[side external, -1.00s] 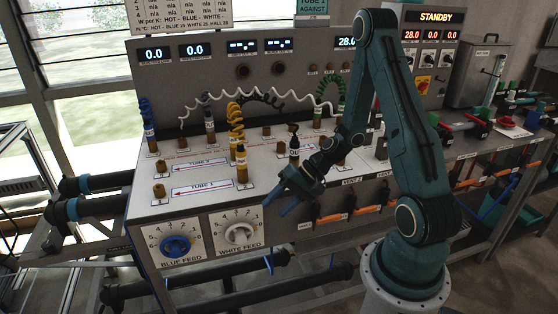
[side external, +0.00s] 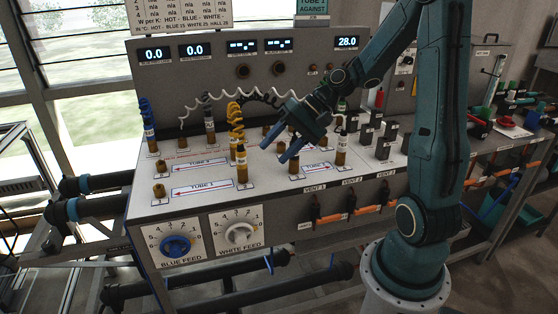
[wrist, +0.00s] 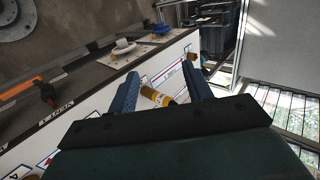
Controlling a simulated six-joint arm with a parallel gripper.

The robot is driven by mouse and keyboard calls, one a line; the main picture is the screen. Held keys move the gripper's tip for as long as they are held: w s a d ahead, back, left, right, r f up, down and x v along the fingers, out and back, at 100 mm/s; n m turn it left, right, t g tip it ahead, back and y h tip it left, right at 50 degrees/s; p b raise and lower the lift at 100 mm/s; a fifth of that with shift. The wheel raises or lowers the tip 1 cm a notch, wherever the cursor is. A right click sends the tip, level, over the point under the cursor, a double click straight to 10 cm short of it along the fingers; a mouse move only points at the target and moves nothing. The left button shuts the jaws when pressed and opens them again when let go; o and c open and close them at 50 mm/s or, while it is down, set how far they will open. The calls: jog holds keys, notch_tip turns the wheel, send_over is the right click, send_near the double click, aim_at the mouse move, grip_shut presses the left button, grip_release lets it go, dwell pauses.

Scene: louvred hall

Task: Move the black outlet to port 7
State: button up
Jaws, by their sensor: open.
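My gripper (side external: 289,143) is open, its blue fingers angled down over the bench top. In the side view they cover the spot where a black-topped plug labelled "OU…" showed earlier. Only a brass lower part (side external: 294,169) shows below the fingertips there, so I cannot tell how much of the black outlet is behind them. A dark-topped brass plug (side external: 340,146) stands upright to the right. Port numbers are unreadable, so port 7 cannot be picked out.
A yellow coiled plug (side external: 241,160) and a blue coiled plug (side external: 150,132) stand to the left. A bare brass port (side external: 159,191) is at front left. Black clips (side external: 365,134) stand at the right. Feed knobs (side external: 175,246) are on the front panel.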

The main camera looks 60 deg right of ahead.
notch_tip(320, 180, up, 5)
jog(key=w+d+n+g+h, duration=0.25)
jog(key=d+n, duration=0.55)
jog(key=n, duration=0.6)
jog(key=w+d+n+g+h, duration=0.1)
jog(key=d+n+g+h, duration=0.3)
jog(key=d+n, duration=0.65)
jog(key=shift+s+a+f+n, duration=0.1)
jog(key=shift+a+f+n, duration=0.3)
jog(key=shift+f, duration=0.45)
jog(key=shift+w+a+f+n, duration=0.1)
jog(key=shift+a+f+n, duration=0.35)
jog(key=shift+f, duration=0.35)
jog(key=shift+s+a+f+n, duration=0.1)
jog(key=shift+a+f+n, duration=0.3)
jog(key=shift+f, duration=0.45)
jog(key=shift+f, duration=0.1)
jog(key=shift+f, duration=4.9)
